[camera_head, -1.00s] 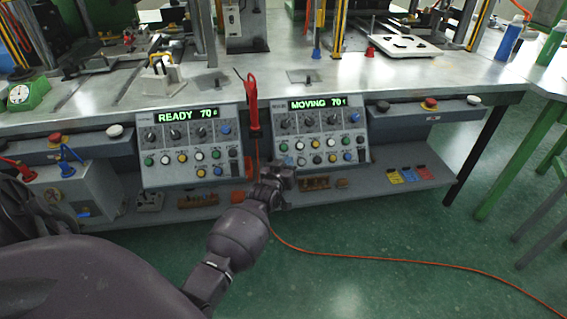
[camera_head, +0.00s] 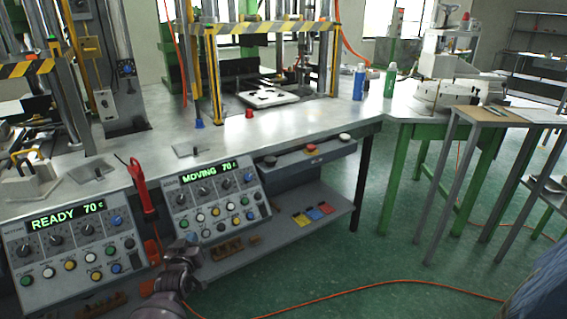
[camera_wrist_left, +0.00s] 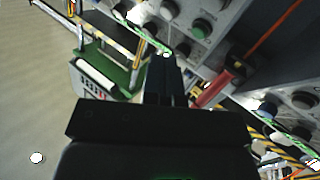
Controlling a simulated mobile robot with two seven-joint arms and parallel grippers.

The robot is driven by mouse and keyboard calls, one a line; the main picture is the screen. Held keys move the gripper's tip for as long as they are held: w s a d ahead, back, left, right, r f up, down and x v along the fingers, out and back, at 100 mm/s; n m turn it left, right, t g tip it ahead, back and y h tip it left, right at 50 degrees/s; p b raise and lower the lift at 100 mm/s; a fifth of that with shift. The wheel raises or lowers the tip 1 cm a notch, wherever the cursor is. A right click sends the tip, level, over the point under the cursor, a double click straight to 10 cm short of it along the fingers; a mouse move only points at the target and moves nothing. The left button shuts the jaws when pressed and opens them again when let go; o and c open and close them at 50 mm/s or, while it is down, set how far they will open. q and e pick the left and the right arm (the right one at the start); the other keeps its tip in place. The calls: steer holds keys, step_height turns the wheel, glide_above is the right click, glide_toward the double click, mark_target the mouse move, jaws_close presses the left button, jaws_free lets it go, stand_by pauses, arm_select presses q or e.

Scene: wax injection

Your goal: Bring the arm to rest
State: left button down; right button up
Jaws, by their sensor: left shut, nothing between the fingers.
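My left gripper (camera_head: 184,243) is at the lower left of the head view, in front of the right control panel (camera_head: 215,197), with part of my forearm below it. Its fingers are together with nothing between them. In the left wrist view the closed dark fingers (camera_wrist_left: 165,78) point up, with panel knobs beyond them. Whether the gripper touches the panel cannot be told. My right gripper is not in view.
The left control panel (camera_head: 75,250) reads READY and the right one MOVING. A red tool (camera_head: 141,190) hangs between them. A lower shelf (camera_head: 290,240) juts out under the bench (camera_head: 330,118). An orange cable (camera_head: 390,281) lies on the open green floor. Side tables (camera_head: 490,125) stand at right.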

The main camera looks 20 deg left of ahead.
arm_select(q)
steer(key=shift+f, duration=0.1)
steer(key=d+r+m+h, duration=0.2)
steer(key=d+r, duration=0.2)
steer(key=r, duration=0.1)
steer(key=s+d+m+h+p, duration=0.1)
steer(key=s+d+m+p, duration=0.15)
steer(key=s+d, duration=0.4)
steer(key=s+d+f+m+g+h+p, duration=0.1)
steer(key=s+d+f+g+p, duration=0.1)
steer(key=s, duration=1.3)
steer(key=s+d+f+m+g+h+p, duration=0.1)
steer(key=s+d+f+g, duration=0.2)
steer(key=s, duration=1.3)
steer(key=shift+s+d+f+p, duration=0.15)
steer(key=shift+s+f+p, duration=0.2)
steer(key=shift+f, duration=0.3)
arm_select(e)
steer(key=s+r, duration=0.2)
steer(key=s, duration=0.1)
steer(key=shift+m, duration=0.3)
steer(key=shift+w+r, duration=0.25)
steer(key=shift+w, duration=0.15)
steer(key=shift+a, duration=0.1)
